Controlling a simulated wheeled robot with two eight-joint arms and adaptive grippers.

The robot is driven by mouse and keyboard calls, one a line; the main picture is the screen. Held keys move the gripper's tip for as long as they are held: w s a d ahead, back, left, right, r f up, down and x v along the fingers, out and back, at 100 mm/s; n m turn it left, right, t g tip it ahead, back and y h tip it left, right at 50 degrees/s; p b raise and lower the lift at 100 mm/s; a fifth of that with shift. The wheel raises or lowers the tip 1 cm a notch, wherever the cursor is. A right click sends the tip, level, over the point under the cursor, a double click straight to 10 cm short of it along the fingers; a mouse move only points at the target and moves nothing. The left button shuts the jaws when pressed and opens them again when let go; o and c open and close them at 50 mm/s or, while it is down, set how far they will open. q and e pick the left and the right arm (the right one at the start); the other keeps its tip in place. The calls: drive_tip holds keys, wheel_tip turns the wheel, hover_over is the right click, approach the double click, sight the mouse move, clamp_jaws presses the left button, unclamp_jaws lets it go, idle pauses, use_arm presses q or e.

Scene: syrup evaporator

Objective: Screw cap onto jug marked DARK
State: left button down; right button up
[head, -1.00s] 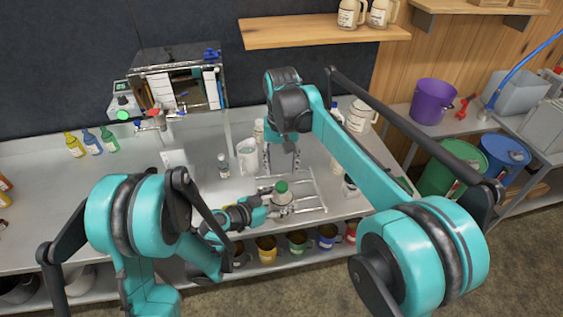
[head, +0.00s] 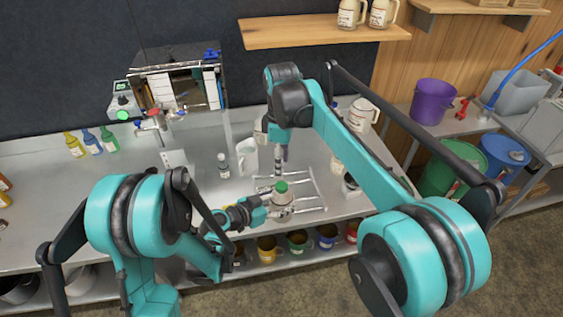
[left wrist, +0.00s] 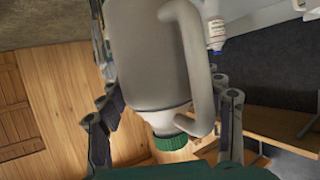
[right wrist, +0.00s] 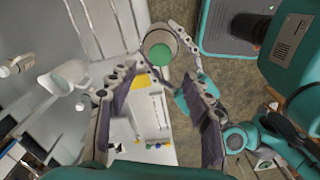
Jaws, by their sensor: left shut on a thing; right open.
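A pale jug (head: 283,197) with a green cap (head: 281,187) on its mouth stands at the front of the steel counter. My left gripper (head: 284,210) is shut around the jug's body; the left wrist view shows the jug (left wrist: 145,50) between its fingers, with the green cap (left wrist: 167,142) on the neck. Whether the cap is tight I cannot tell. My right gripper (head: 279,160) is open and empty above the cap, pointing down. In the right wrist view the cap (right wrist: 160,53) lies beyond the open fingertips. The DARK marking cannot be read.
Metal rails (head: 312,188) lie beside the jug. A white jug (head: 247,157) and a small bottle (head: 223,166) stand behind it to the left. Several coloured mugs (head: 297,241) sit on the shelf below the counter's front edge. The counter's left part is mostly clear.

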sight(282, 185)
drive_tip(key=shift+f, duration=0.1)
drive_tip(key=shift+s+f, duration=0.1)
drive_tip(key=shift+f, duration=3.85)
